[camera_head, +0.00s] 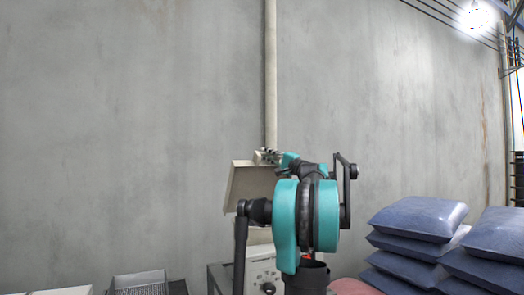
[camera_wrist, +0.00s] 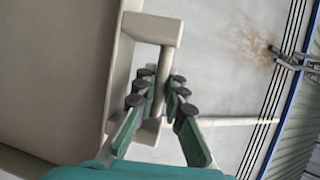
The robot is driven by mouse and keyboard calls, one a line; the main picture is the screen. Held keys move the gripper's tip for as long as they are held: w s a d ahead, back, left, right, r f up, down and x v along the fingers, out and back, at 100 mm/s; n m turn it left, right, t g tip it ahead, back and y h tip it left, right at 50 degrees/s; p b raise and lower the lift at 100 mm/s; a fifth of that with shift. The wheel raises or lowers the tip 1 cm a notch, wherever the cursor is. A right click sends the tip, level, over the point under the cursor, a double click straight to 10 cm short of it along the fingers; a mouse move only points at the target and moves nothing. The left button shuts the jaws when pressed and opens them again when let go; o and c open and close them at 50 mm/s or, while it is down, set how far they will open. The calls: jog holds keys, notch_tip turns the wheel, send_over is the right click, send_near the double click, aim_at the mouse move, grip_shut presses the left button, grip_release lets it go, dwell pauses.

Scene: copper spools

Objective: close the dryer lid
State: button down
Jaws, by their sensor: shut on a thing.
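The dryer lid (camera_head: 250,183) is a cream panel that stands raised and tilted above the grey dryer (camera_head: 228,277), whose front carries dials. In the wrist view the lid (camera_wrist: 60,70) fills the left side, with a pale bar handle (camera_wrist: 151,27) along its edge. My gripper (camera_wrist: 163,77) has its green fingers with dark pads on both sides of the handle bar, shut on it. In the head view my gripper (camera_head: 268,157) is at the lid's upper right edge. My arm hides part of the lid and dryer.
Stacked blue sacks (camera_head: 420,218) stand on the right. A wire basket (camera_head: 140,282) is low on the left. A vertical pipe (camera_head: 270,75) runs up the grey wall behind the lid. The space left of the lid looks clear.

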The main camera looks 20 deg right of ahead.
jog(key=s+f+n+t+y, duration=0.1)
jog(key=s+f, duration=0.6)
jog(key=f, duration=0.4)
jog(key=s+f+n+t+y, duration=0.1)
jog(key=s+f+n+y, duration=0.1)
jog(key=s+f, duration=0.6)
jog(key=shift+d+f+t+y, duration=0.25)
jog(key=shift+f+t+y, duration=0.05)
jog(key=shift+f, duration=1.85)
jog(key=c, duration=1.8)
grip_release()
jog(key=shift+s+r, duration=0.1)
jog(key=shift+s, duration=0.05)
jog(key=shift+o, duration=1.1)
jog(key=shift+d, duration=0.1)
